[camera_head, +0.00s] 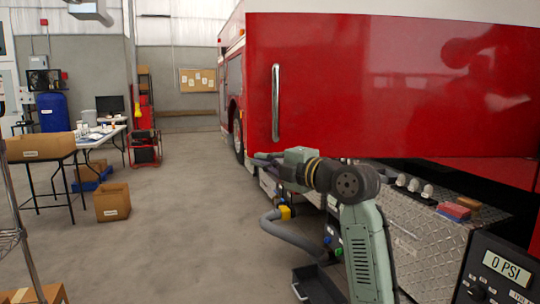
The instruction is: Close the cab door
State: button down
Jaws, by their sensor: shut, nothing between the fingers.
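The cab door (390,85) is the large glossy red panel of the fire truck, filling the upper right. Its left edge stands out in front of the truck's side (231,75), so it appears open. A vertical chrome handle (276,103) is near that left edge. My arm reaches up from the bottom of the view and bends left. My gripper (262,160) is small and dark at its end, just under the door's lower edge near the handle. It is shut and empty. Whether it touches the door I cannot tell.
A diamond-plate bumper (405,215) with knobs and a pump panel reading 0 PSI (507,267) are at the lower right. A grey hose (285,235) hangs left of my arm. Boxes (112,201) and tables stand at the left. The middle floor is clear.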

aim_at(251, 152)
jog(key=w+a+p, duration=0.1)
jog(key=w, duration=0.1)
jog(key=w+a+p, duration=0.1)
jog(key=w, duration=0.1)
jog(key=w+a+p, duration=0.1)
jog(key=w, duration=0.1)
jog(key=shift+w+a+r, duration=0.15)
jog(key=shift+w+a, duration=0.1)
jog(key=shift+a, duration=0.05)
jog(key=shift+w+f, duration=0.2)
jog(key=shift+w, duration=0.4)
